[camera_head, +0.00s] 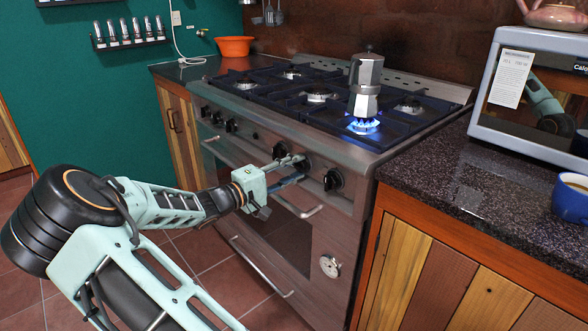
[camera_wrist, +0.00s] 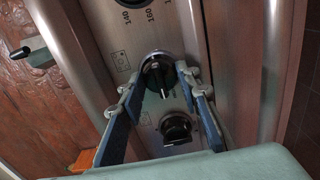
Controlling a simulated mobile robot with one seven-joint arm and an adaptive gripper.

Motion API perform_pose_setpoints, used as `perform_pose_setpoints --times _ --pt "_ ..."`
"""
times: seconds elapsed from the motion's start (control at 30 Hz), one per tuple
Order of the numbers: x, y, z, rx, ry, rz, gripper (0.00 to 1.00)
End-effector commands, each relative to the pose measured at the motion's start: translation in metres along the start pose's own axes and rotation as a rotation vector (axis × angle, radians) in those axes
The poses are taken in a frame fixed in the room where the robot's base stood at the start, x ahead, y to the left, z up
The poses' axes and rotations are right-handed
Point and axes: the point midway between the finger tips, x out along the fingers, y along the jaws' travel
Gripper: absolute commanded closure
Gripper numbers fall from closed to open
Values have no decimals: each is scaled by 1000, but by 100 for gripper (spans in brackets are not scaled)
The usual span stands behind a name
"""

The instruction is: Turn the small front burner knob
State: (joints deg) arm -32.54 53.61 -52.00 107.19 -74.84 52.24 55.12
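The stove's front panel carries several black knobs. In the wrist view, one black knob (camera_wrist: 158,76) with a small burner symbol beside it sits between my fingertips. A second black knob (camera_wrist: 177,128) is lower, between my fingers.
A metal moka pot (camera_head: 366,84) stands on the front right burner over a lit blue flame (camera_head: 363,126). Oven handles (camera_head: 268,175) stick out below the panel. A dark granite counter (camera_head: 450,180) with a microwave (camera_head: 535,95) and blue mug (camera_head: 571,197) is at right.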

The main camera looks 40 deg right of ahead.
Motion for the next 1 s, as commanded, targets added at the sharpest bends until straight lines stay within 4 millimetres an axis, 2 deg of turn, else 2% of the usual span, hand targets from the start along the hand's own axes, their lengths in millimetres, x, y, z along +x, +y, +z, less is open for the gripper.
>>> perform_pose_setpoints --times 0.27,0.47,1.0 --pt "0 2 0 -24 0 1 94" --pt "0 4 0 -114 0 0 94" --pt "0 6 0 -597 0 -1 94"
